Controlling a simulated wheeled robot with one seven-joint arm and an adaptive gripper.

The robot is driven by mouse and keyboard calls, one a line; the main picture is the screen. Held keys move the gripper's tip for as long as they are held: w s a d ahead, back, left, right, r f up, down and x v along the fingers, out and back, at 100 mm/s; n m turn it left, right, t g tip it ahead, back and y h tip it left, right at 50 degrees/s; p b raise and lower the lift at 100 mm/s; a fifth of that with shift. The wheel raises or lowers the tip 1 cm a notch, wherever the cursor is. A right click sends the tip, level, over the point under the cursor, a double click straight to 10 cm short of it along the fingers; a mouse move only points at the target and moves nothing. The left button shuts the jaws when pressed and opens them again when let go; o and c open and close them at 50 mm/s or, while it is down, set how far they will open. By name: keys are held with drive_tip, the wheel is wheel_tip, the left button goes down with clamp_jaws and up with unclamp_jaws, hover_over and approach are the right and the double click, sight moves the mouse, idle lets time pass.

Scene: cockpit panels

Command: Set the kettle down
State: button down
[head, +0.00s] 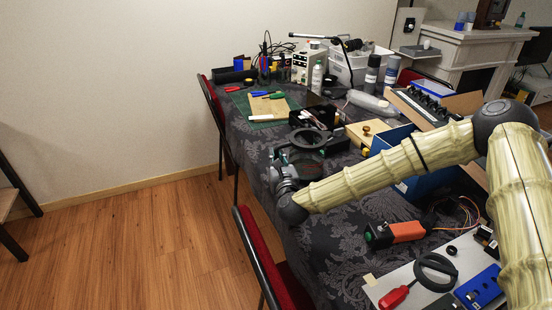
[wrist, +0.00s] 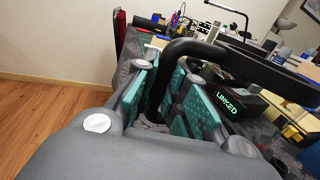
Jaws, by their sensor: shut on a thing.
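My gripper (head: 300,160) is over the near left part of the patterned dark tablecloth (head: 340,235). In the wrist view, its teal-padded fingers (wrist: 168,98) are shut around a thick black curved bar. I take this bar as the kettle's handle (wrist: 185,50). It bends up and to the right into a wide black loop, which in the head view shows as a dark ring (head: 309,139) just beyond my gripper. I cannot make out the kettle's body or whether it touches the table. My fingers hide the handle's lower end.
A green mat (head: 265,123), a wooden box (head: 366,134) and a blue bin (head: 425,183) lie beyond or right of my gripper. An orange-and-black tool (head: 396,233) and a grey panel (head: 410,275) are nearer. Bare cloth lies between. Red chairs (head: 262,265) line the left edge.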

drive_tip(key=shift+f, duration=0.1)
drive_tip(key=c, duration=1.5)
unclamp_jaws()
